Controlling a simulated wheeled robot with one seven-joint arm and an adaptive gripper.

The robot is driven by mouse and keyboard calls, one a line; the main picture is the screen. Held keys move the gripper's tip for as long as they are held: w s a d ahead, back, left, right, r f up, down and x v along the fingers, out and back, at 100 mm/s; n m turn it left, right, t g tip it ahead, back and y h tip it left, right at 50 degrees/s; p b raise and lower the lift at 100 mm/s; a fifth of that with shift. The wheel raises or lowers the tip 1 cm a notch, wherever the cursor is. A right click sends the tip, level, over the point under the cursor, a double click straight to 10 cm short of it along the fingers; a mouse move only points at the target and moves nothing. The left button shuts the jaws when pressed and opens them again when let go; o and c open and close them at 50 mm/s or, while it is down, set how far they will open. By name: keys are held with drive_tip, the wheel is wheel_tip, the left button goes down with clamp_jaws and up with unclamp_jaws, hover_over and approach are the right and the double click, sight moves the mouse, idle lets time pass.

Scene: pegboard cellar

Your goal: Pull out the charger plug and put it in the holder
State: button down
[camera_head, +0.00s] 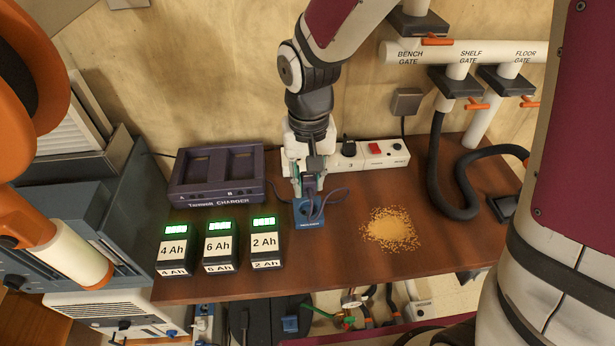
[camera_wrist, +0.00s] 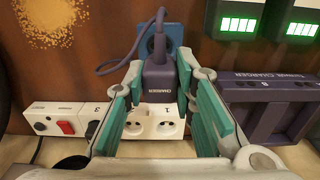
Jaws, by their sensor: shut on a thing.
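The charger plug (camera_wrist: 157,84) is a dark purple block with a CHARGER label and a purple cord. My gripper (camera_wrist: 158,72) is shut on it, with a green-padded finger on each side. In the head view my gripper (camera_head: 309,188) points down over the blue holder (camera_head: 308,222) on the bench. The holder (camera_wrist: 179,38) also shows behind the plug in the wrist view, with part of a round opening visible. I cannot tell whether the plug touches the holder. The white power strip (camera_wrist: 156,108) has bare socket faces beside the number 1.
The purple charger (camera_head: 218,190) stands at the back left. Three labelled batteries (camera_head: 219,250) stand left of the holder. A sawdust pile (camera_head: 390,229) lies to its right. Another plug (camera_head: 349,149) and a red switch (camera_head: 374,148) are on the strip. A black hose (camera_head: 436,180) curls at the right.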

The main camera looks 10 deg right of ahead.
drive_tip(key=shift+f+b, duration=0.75)
drive_tip(key=shift+f, duration=0.7)
drive_tip(key=shift+f+b, duration=0.65)
drive_tip(key=shift+f, duration=1.55)
idle(4.3)
